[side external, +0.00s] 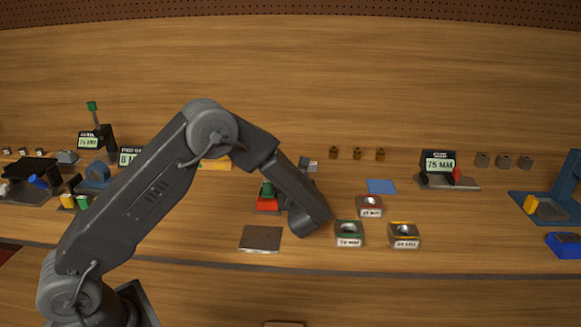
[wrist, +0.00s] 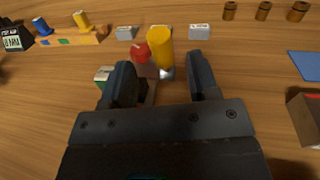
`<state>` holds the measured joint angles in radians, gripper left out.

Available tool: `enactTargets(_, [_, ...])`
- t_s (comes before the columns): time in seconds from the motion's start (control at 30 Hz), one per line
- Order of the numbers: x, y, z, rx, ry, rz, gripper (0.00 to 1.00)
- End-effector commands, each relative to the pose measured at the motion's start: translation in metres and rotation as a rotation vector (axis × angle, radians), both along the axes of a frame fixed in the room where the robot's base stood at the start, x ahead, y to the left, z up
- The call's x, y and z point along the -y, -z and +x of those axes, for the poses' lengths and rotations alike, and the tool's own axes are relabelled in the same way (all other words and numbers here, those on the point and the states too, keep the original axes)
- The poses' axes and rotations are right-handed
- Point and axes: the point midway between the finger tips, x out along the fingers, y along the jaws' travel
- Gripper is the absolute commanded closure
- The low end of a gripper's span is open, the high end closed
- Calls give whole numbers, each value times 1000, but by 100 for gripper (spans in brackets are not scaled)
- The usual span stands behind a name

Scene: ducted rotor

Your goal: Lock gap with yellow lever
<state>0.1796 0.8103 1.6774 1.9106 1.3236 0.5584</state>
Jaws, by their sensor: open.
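My gripper (wrist: 160,63) is open in the wrist view, with one dark finger on each side and nothing clamped between them. The base below is partly hidden by the left finger. In the side view a red block with a green top (side external: 267,197) stands left of my wrist; I cannot make out the yellow lever or my fingertips there.
A green-and-white part (wrist: 104,75) is close outside the left finger. An orange bar with blue and yellow pegs (wrist: 72,39) and grey blocks (wrist: 199,31) lie beyond. Labelled ring gauges (side external: 348,233) stand right of my wrist; a dark flat plate (side external: 260,239) lies left.

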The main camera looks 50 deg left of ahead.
Motion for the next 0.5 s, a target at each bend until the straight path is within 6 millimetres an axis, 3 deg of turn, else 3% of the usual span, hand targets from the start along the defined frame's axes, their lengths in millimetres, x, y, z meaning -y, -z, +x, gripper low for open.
enactTargets(0.2, [-37, 1, 25, 0, -3, -2, 45])
enactTargets(0.5, [-64, 0, 43, 0, -1, -2, 45])
